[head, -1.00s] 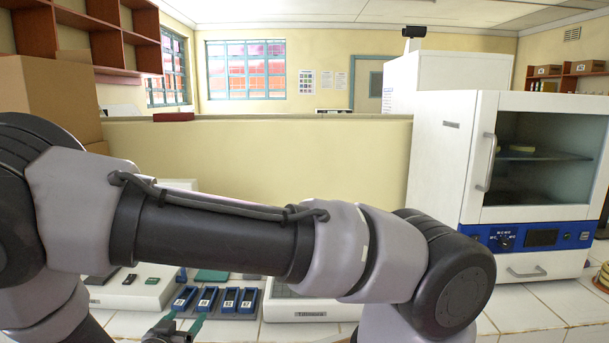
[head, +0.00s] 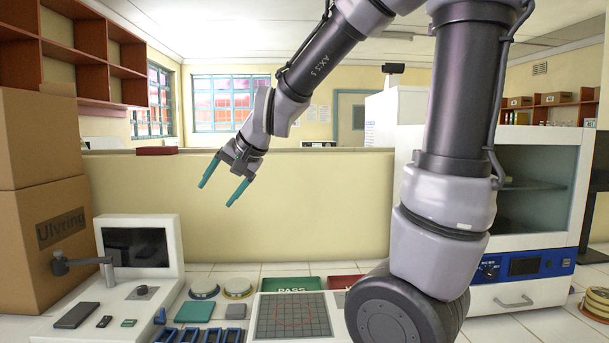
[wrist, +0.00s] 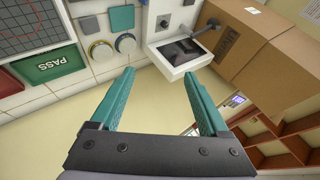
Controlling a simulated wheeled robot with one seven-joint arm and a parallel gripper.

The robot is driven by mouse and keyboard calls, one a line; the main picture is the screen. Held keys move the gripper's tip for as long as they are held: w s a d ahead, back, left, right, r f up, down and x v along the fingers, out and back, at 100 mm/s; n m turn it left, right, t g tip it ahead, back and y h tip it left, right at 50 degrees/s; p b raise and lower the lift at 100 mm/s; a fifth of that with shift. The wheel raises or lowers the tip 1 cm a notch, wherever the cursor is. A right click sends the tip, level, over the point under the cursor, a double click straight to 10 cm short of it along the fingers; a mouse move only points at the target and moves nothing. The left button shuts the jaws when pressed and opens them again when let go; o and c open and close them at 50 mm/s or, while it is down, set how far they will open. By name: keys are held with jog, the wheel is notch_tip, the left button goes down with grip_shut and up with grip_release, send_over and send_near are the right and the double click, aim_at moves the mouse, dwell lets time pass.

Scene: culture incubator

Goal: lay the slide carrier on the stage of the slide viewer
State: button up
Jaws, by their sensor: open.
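What appears to be the slide viewer (head: 112,290) stands at the left, white with a dark upright screen (head: 135,247). Its base holds a dark flat plate (head: 77,315), a knob and small black and green pieces. It also shows at the top of the wrist view (wrist: 165,28). Several blue slotted frames (head: 232,336), likely slide carriers, are cut off by the bottom edge of the head view; I cannot tell which one is meant. My gripper (head: 217,194) is open and empty, high above the bench in front of the low wall; its teal fingers (wrist: 159,73) hold nothing.
A cardboard box (head: 45,215) stands behind the viewer's left side. Two round lidded dishes (head: 204,289), a teal block (head: 195,311), a green PASS tray (head: 292,284), a red tray (head: 343,281) and a white gridded unit (head: 293,316) crowd the bench. A white incubator (head: 530,220) stands right.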

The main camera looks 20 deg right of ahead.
jog(key=s+d+r, duration=0.4)
jog(key=s+d, duration=0.2)
jog(key=d, duration=0.1)
jog(key=shift+s+d+n+h, duration=0.15)
jog(key=shift+s+n+h, duration=0.15)
jog(key=shift+h, duration=0.1)
jog(key=s+d, duration=0.2)
jog(key=s, duration=0.1)
jog(key=s+d+h, duration=0.1)
jog(key=s+d, duration=0.1)
jog(key=s+d+h, duration=0.1)
jog(key=s+d, duration=0.2)
jog(key=shift+s+r, duration=0.25)
jog(key=shift+s, duration=0.1)
jog(key=shift+c, duration=1.1)
jog(key=m+t+h, duration=0.7)
jog(key=m, duration=2.9)
send_near(187, 338)
jog(key=v, duration=0.2)
jog(key=shift+s+a+r, duration=0.2)
jog(key=shift+a+r, duration=0.05)
jog(key=shift+r, duration=0.1)
jog(key=shift+w+d+f, duration=0.1)
jog(key=shift+w+f, duration=0.1)
jog(key=shift+w, duration=0.1)
jog(key=x, duration=1)
jog(key=shift+s+d+f, duration=0.1)
jog(key=shift+s, duration=0.05)
grip_shut()
